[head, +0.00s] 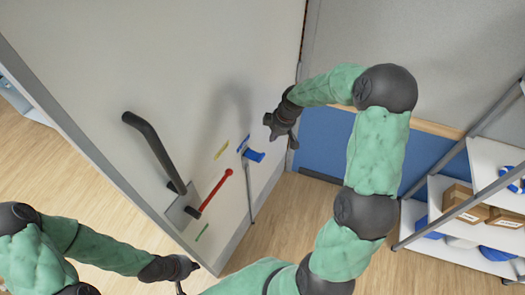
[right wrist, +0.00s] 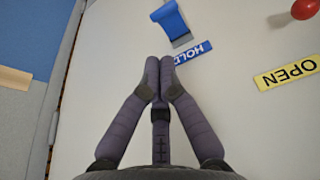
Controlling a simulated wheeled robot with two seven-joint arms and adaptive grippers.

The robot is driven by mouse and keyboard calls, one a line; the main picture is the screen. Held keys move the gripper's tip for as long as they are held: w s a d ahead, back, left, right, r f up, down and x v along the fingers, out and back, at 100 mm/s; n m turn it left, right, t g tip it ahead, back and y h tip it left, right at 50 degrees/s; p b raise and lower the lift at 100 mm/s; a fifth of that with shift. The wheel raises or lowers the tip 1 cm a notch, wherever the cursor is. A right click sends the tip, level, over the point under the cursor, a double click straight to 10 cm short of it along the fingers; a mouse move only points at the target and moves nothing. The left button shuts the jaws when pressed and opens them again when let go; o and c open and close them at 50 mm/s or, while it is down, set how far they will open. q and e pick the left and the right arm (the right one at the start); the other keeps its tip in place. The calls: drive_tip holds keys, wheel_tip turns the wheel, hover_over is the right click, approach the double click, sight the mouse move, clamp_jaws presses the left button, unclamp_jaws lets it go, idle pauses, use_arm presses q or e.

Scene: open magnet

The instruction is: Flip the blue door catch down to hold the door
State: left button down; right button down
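The blue door catch (head: 254,155) sticks out from the pale door (head: 120,60), just below a small blue label. In the right wrist view the catch (right wrist: 170,18) shows at the top, its grey mount towards the blue HOLD label (right wrist: 193,53). My right gripper (head: 281,126) is in front of the door, up and to the right of the catch. Its fingertips (right wrist: 159,62) are together with nothing between them, apart from the catch and close to the HOLD label in the picture. My left gripper (head: 180,272) is low, left of the door's bottom edge; its fingers are mostly hidden.
The door carries a black handle (head: 150,145), a red lever (head: 214,192) with a round knob, and a yellow OPEN label (right wrist: 287,73). A thin grey rod (head: 250,190) runs below the catch. Shelves with boxes (head: 470,205) stand at the right. Wooden floor is clear below the door.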

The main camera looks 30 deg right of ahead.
sight(263, 156)
drive_tip(key=p+x, duration=0.1)
drive_tip(key=x, duration=1.3)
drive_tip(key=shift+p, duration=0.4)
